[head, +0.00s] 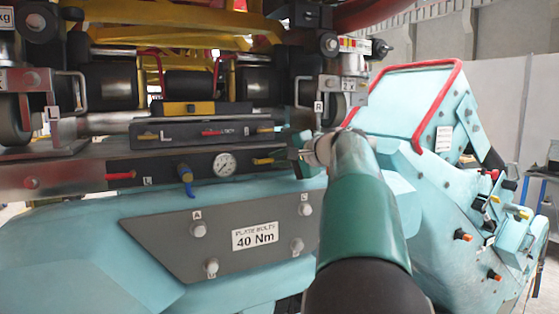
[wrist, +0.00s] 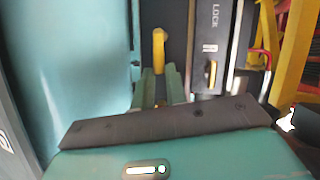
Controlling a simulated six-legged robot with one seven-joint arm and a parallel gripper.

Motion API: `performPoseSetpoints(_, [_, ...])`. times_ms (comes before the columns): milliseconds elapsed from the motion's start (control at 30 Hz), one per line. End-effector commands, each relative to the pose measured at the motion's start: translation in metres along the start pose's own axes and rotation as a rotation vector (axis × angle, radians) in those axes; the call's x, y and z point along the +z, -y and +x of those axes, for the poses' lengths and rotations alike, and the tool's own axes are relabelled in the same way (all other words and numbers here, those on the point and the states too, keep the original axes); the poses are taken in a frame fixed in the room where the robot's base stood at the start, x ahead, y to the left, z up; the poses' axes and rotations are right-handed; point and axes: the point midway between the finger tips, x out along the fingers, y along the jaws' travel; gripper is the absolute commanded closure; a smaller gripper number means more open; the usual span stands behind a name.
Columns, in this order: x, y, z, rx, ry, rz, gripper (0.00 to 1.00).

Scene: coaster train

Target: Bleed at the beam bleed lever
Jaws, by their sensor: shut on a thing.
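A yellow lever (head: 263,161) sits at the right end of the dark lower panel (head: 155,166), right of a round gauge (head: 224,164). My gripper (head: 285,157) reaches it from the right. In the wrist view the yellow lever (wrist: 158,48) stands between the green fingers of my gripper (wrist: 160,85), which are shut on its near part. Its far end sticks out beyond the fingertips. I cannot read a bleed label at this lever. A blue lever (head: 187,178) hangs down left of the gauge, and a red lever (head: 120,176) lies at the panel's left.
Above is a control box (head: 190,133) with red and yellow handles, marked LOCK in the wrist view (wrist: 214,30). Below is a grey bolt plate (head: 225,240) marked 40 Nm. A teal housing with a red-edged frame (head: 410,95) stands right of my arm.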

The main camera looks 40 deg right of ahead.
Motion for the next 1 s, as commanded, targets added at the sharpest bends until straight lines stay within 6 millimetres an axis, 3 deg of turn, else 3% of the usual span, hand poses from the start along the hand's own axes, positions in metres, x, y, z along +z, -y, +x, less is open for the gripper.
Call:
performPoseSetpoints(367, [0.002,0.011,-0.001,0.086,-0.037,-0.187,1.0])
performPoseSetpoints(1000, [0.017,0.039,0.0,0.332,-0.152,-0.724,1.0])
